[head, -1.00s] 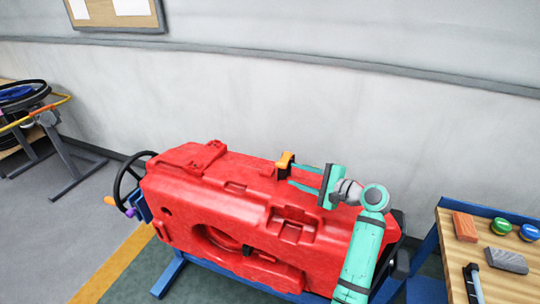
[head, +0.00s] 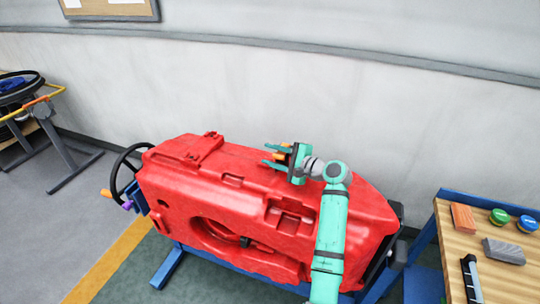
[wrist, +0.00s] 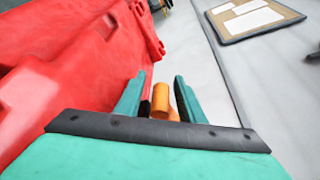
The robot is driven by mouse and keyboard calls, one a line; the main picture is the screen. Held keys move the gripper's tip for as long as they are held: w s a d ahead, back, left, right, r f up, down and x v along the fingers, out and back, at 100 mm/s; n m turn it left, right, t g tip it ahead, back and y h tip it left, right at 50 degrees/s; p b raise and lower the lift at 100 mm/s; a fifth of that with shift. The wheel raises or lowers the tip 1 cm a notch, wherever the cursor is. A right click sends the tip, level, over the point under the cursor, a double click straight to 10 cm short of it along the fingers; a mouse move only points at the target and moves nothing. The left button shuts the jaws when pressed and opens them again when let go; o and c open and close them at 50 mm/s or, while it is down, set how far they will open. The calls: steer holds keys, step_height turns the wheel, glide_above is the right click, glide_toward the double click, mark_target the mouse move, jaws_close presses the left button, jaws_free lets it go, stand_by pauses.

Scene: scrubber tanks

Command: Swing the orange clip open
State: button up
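The orange clip (wrist: 161,100) is in the wrist view, between the two teal fingers of my gripper (wrist: 160,98). The fingers are apart, with a visible gap on the right side of the clip; contact on the left is unclear. In the head view my gripper (head: 268,154) is at the far top edge of the large red tank (head: 225,180), pointing left. Only small orange parts of the clip (head: 276,157) show there among the fingers. The clip's base and hinge are hidden by the gripper.
A wooden-topped bench (head: 495,262) with a brick, grey block and round tins stands at the right. A black handwheel (head: 125,170) is at the tank's left end. The wall (head: 300,90) rises behind the tank. A notice board (wrist: 250,15) hangs on it.

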steer(key=shift+w, duration=0.15)
steer(key=shift+c, duration=0.6)
steer(key=shift+a+f, duration=0.1)
steer(key=shift+f, duration=0.05)
jaws_close()
